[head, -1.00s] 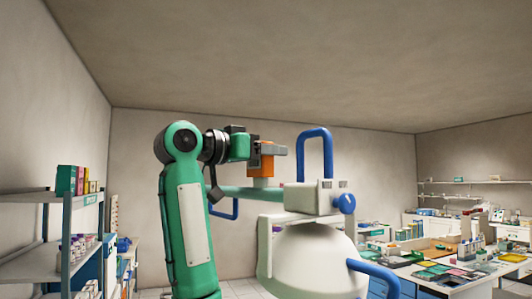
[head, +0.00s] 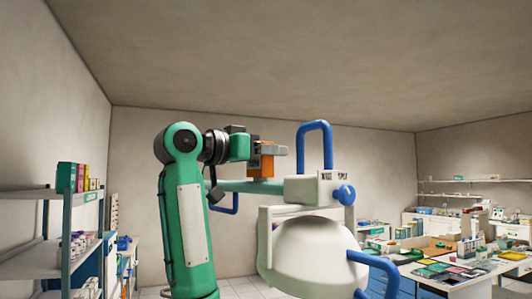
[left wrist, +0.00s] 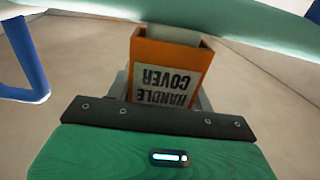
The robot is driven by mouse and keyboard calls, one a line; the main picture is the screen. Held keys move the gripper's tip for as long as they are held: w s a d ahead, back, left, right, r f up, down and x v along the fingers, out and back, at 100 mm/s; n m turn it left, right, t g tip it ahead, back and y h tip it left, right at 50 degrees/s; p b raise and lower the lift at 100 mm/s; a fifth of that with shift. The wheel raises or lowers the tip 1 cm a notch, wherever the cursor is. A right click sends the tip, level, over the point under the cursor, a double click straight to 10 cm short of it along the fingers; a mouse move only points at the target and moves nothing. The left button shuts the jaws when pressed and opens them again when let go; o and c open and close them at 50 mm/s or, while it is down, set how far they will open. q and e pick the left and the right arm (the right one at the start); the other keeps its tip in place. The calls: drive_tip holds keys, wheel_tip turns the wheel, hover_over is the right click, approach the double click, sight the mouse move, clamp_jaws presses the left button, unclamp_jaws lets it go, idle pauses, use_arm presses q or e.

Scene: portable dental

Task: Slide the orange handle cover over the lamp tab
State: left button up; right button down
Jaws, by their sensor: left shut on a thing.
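The orange handle cover (head: 261,164) is held by my left gripper (head: 267,150), whose grey fingers are shut on it. In the left wrist view the cover (left wrist: 168,58) bears an upside-down "HANDLE COVER" label, and its open end faces the pale green lamp arm (left wrist: 235,17). The pale lamp tab (left wrist: 174,34) stands out from that arm into the cover's mouth. In the head view the cover sits just above the lamp arm (head: 240,187), with almost no tab showing between them. How deep the tab sits is hidden. My right gripper is out of view.
The lamp's white dome (head: 312,250) and blue handle loop (head: 314,140) are right of the gripper. A shelf unit (head: 50,240) stands at left. A cluttered worktable (head: 470,280) stands at right.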

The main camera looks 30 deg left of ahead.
use_arm(q)
drive_tip(key=o, duration=1)
drive_tip(key=shift+o, duration=0.2)
drive_tip(key=shift+s+a+b, duration=0.25)
drive_tip(key=shift+s+b, duration=0.1)
drive_tip(key=shift+s, duration=0.15)
drive_tip(key=b+v, duration=0.4)
drive_tip(key=v, duration=0.8)
drive_tip(key=shift+s+a, duration=0.15)
drive_tip(key=shift+s, duration=0.2)
